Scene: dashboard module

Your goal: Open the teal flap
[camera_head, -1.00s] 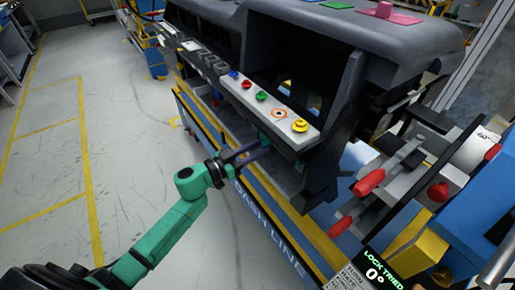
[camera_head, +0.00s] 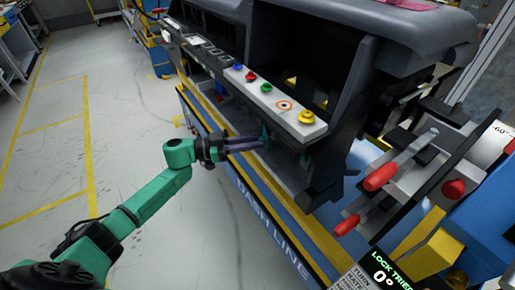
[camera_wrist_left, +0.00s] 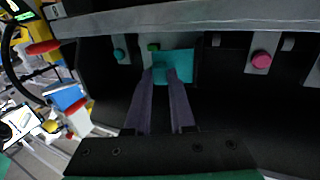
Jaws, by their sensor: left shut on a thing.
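The teal flap (camera_wrist_left: 184,61) is a small flat panel under the dashboard module's front edge in the left wrist view. In the head view only a small teal patch (camera_head: 265,134) of it shows below the button strip. My left gripper (camera_wrist_left: 160,76) has its two long purple fingers at the flap, shut on its lower part with teal showing between the tips. In the head view my left gripper (camera_head: 260,143) reaches in from the left under the strip. My right gripper is not in view.
The button strip (camera_head: 240,83) with coloured buttons overhangs the fingers. In the wrist view a teal knob (camera_wrist_left: 119,54), a green piece (camera_wrist_left: 154,47) and a pink knob (camera_wrist_left: 262,60) sit near the flap. Red-handled clamps (camera_head: 381,176) stand at right. The floor at left is clear.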

